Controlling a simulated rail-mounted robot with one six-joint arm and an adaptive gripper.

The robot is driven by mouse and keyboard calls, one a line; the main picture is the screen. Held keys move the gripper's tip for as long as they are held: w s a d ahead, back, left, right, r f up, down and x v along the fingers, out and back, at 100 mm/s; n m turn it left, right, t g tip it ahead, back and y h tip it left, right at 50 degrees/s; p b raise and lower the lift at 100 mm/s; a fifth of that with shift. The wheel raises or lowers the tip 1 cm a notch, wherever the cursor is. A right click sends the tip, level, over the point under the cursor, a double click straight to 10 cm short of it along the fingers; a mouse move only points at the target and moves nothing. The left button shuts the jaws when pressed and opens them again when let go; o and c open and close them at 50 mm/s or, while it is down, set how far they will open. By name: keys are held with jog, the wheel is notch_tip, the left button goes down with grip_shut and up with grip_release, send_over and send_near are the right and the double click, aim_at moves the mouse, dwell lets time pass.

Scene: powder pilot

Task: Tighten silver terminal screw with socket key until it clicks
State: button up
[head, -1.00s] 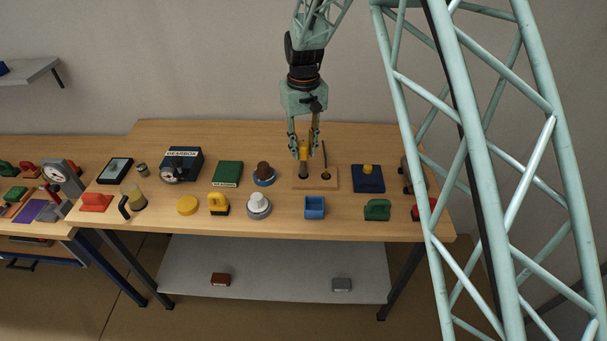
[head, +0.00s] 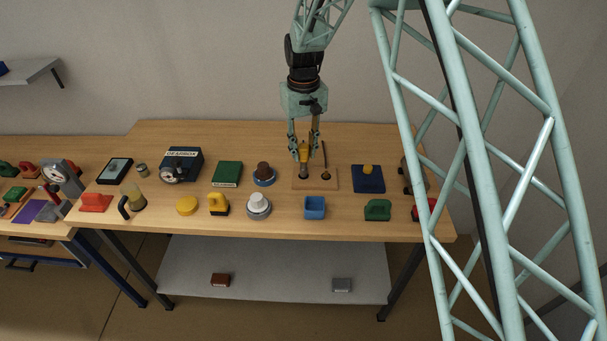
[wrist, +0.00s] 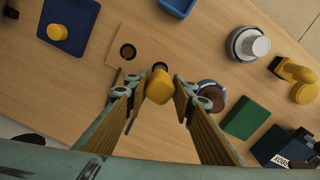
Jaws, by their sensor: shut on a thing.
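My gripper (head: 304,152) points down over the wooden terminal board (head: 331,186) and is shut on the yellow handle of the socket key (head: 304,153). The key stands about upright, with its dark lower end at the left part of the board. In the wrist view the yellow handle (wrist: 160,86) sits between the fingertips of my gripper (wrist: 158,88). The silver terminal screw cannot be made out; the key and gripper cover that part of the board. A dark ring-shaped terminal (head: 326,177) with a thin dark rod above it shows at the board's right part.
A brown-topped round piece (head: 264,174) stands to the left, and a blue open box (head: 315,207) in front. The table behind the board is clear.

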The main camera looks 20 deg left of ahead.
jog(key=shift+f, duration=0.25)
jog(key=o, duration=1.1)
jog(key=shift+o, duration=0.2)
jog(key=shift+r, duration=0.15)
jog(key=shift+r, duration=5.9)
